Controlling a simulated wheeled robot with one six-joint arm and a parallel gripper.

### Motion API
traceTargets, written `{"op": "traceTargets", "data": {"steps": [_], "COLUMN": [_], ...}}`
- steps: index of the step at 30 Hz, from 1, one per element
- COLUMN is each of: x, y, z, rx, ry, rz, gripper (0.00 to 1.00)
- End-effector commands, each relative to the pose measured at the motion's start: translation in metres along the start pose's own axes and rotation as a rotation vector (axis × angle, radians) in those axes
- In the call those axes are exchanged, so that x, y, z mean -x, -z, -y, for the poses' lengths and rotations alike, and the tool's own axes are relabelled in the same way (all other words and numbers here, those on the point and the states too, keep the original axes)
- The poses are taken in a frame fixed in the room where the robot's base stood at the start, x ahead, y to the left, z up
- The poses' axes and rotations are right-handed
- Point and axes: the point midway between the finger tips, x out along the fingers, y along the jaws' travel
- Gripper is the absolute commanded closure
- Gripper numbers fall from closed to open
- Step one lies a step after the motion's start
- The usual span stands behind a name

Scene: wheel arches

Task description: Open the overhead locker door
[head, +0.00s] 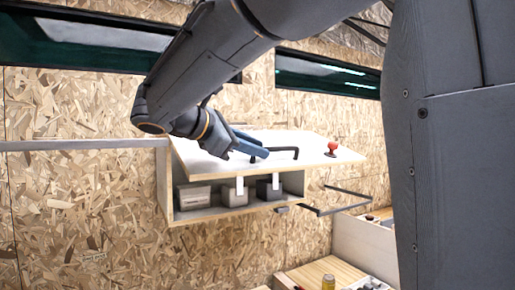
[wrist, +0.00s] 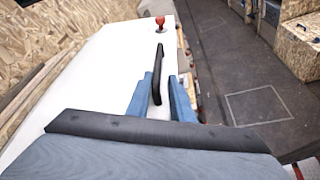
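The overhead locker (head: 170,200) is on the chipboard wall. Its white door (head: 320,142) is swung up and out, near level with a slight tilt, and the inside shows beneath it. The door also fills the left of the wrist view (wrist: 95,75). A black bar handle (head: 285,150) stands on the door's white face; it also shows in the wrist view (wrist: 156,75). My gripper (head: 247,148) is at one end of the handle. In the wrist view its blue fingers (wrist: 160,97) are apart, one on each side of the handle, with white door visible between.
Grey boxes (head: 195,196) with white tags stand in the locker. A red knob (head: 332,148) sits on the door beyond the handle. A black rail frame (head: 335,203) juts from the wall at right. A wooden bench (head: 310,276) is below. Open floor (wrist: 240,70) lies right of the door.

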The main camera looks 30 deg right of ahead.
Motion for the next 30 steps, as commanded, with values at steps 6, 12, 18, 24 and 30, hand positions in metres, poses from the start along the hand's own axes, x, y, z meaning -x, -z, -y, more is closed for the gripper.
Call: {"op": "traceTargets", "data": {"steps": [6, 12, 18, 24, 30], "x": [0.015, 0.026, 0.038, 0.051, 0.062], "y": [0.001, 0.003, 0.004, 0.006, 0.008], "z": [-0.005, -0.008, -0.013, -0.016, -0.02], "rx": [0.0, 0.001, 0.0, 0.001, -0.001], "ry": [0.0, -0.001, -0.001, -0.002, -0.002], "rz": [-0.001, -0.001, -0.001, -0.001, -0.001], "gripper": [0.81, 0.81, 0.81, 0.81, 0.81]}}
